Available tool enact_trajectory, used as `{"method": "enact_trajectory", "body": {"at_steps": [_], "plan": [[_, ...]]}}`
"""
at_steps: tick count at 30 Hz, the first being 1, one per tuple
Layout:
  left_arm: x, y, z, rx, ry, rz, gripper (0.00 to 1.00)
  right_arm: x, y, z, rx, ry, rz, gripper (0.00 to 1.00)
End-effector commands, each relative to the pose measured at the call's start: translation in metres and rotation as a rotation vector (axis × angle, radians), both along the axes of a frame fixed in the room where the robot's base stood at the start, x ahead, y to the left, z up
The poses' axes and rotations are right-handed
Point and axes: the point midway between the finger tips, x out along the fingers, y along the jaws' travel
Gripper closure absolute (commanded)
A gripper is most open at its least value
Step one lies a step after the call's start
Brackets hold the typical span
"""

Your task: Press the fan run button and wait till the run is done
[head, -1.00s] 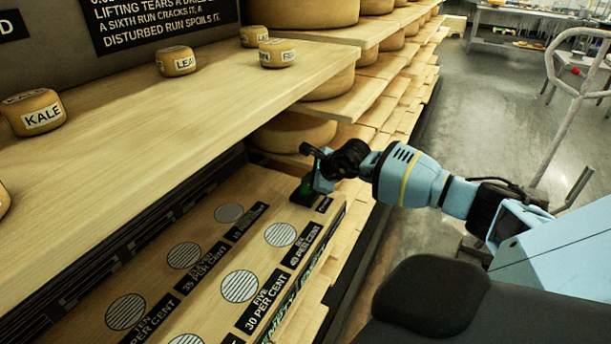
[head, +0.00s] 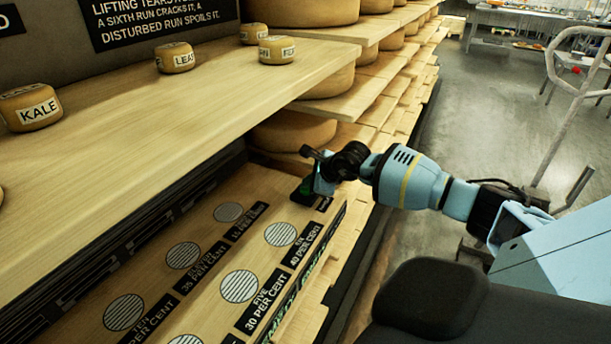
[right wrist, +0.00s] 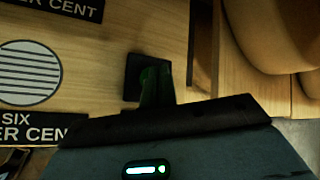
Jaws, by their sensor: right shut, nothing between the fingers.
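The fan run button shows as a dark square base with a green part (head: 302,193) at the far right end of the lower wooden board. Its dark base shows in the right wrist view (right wrist: 131,75), beside a dark green shape that partly covers it. My right gripper (head: 312,185) is shut and empty, pointing down at the button. Its fingertips are at or just over it; I cannot tell whether they touch or press it. My left gripper is not in view.
The board (head: 205,222) bears round striped vents with black labels such as "FIVE 30 PER CENT". An upper shelf (head: 140,115) with small labelled cheeses (head: 30,108) overhangs it. Large cheese wheels (head: 292,132) stand on shelves behind my gripper. Open floor lies to the right.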

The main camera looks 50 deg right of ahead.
Motion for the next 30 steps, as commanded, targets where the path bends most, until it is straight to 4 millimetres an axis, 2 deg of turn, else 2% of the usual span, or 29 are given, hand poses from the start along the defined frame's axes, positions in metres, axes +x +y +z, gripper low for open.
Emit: {"method": "enact_trajectory", "body": {"at_steps": [30], "plan": [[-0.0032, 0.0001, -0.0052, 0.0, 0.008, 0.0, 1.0, -0.0003, 0.0002, -0.0073, 0.0, 0.001, 0.0, 1.0]]}}
